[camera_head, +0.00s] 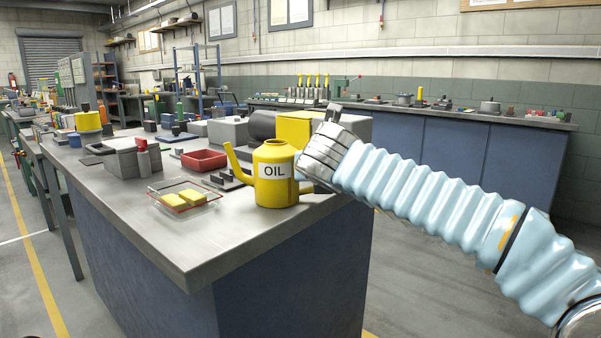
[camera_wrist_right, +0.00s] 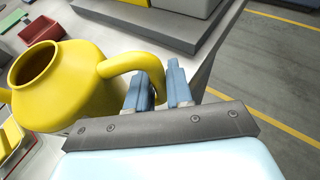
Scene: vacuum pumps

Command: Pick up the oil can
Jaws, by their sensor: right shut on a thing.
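The yellow oil can (camera_head: 275,172), labelled OIL, is upright at the right edge of the grey bench (camera_head: 185,240), its spout pointing left. I see no clear gap under it. In the right wrist view the can (camera_wrist_right: 62,88) shows its open round top and its curved handle. My right gripper (camera_head: 306,172) comes in from the right at the can's handle side. In the wrist view its two blue-grey fingers (camera_wrist_right: 160,86) are on both sides of the handle, shut on it. The fingertips are mostly hidden in the head view. My left gripper is not in view.
A glass dish (camera_head: 184,196) with yellow sponges and a red tray (camera_head: 204,160) are left of the can. A yellow and grey box (camera_head: 305,130) stands close behind it. Open floor (camera_head: 420,280) lies to the right of the bench.

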